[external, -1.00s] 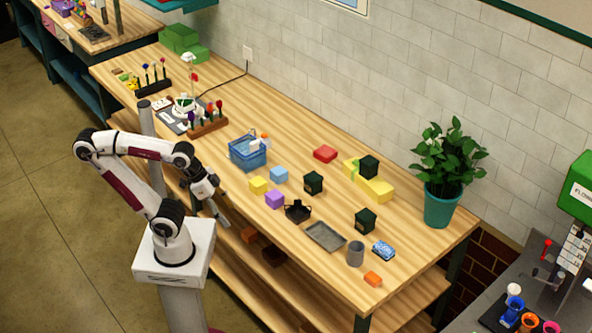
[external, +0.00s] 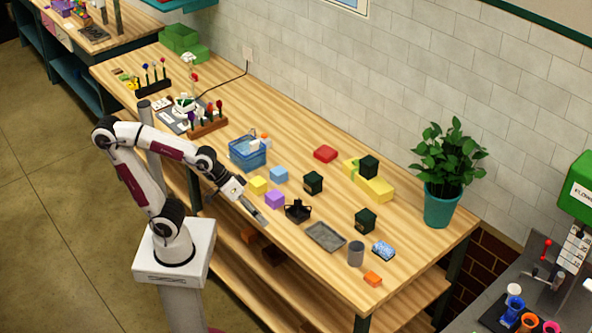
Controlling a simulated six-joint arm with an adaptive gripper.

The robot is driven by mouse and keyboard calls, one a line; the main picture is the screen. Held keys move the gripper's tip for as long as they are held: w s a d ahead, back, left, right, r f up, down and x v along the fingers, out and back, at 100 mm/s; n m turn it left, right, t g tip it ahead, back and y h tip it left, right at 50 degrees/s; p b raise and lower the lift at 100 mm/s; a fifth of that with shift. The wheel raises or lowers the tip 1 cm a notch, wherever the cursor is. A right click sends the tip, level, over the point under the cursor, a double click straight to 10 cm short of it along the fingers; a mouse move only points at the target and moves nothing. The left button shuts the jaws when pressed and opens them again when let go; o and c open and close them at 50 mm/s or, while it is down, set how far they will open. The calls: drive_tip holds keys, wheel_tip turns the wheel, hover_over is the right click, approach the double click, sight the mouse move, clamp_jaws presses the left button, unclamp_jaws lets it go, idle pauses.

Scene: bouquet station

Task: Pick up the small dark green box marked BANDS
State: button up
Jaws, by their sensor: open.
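Three small dark green boxes show in the external view, and their markings are too small to read, so I cannot tell which says BANDS. One dark green box (external: 313,183) stands mid-table. A second dark green box (external: 365,221) stands further right. A third dark green box (external: 368,167) sits at the yellow blocks toward the wall. My gripper (external: 262,218) is open at the table's front edge, left of the black holder and apart from all three boxes. Its fingers point down and to the right.
Near my gripper are a purple cube (external: 275,200), a yellow cube (external: 258,185) and a black holder (external: 298,210). A grey tray (external: 325,237), grey cup (external: 355,254) and blue sponge (external: 383,250) lie right. A blue basket (external: 248,153) stands left. The far right corner holds a potted plant (external: 440,205).

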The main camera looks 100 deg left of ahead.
drive_tip(key=w+a+f+n+t+y, duration=0.1)
drive_tip(key=w+n+t, duration=0.1)
drive_tip(key=w+n, duration=0.85)
drive_tip(key=w+a+f+n+t+y, duration=0.1)
drive_tip(key=w+n+t+y, duration=0.15)
drive_tip(key=w+n, duration=0.85)
drive_tip(key=w+a+f+n+t+y, duration=0.1)
drive_tip(key=w+a+f+n+y, duration=0.1)
drive_tip(key=w+f+n, duration=0.15)
drive_tip(key=w+a+f+n+y, duration=0.1)
drive_tip(key=w+a+f+n, duration=0.15)
drive_tip(key=w, duration=0.25)
drive_tip(key=n+y, duration=0.6)
drive_tip(key=n, duration=0.3)
approach(365, 220)
drive_tip(key=shift+a+r+m, duration=0.15)
drive_tip(key=shift+a+r, duration=0.1)
drive_tip(key=shift+r, duration=0.25)
drive_tip(key=shift+a+r+m, duration=0.1)
drive_tip(key=shift+a+r, duration=0.2)
drive_tip(key=shift+r, duration=0.15)
drive_tip(key=shift+s+a+f+n, duration=0.2)
drive_tip(key=shift+s+f+n, duration=0.1)
drive_tip(key=shift+f+n, duration=0.4)
drive_tip(key=shift+s+f+n+y, duration=0.15)
drive_tip(key=shift+n+y, duration=0.3)
drive_tip(key=shift+n, duration=0.15)
drive_tip(key=shift+x, duration=3.4)
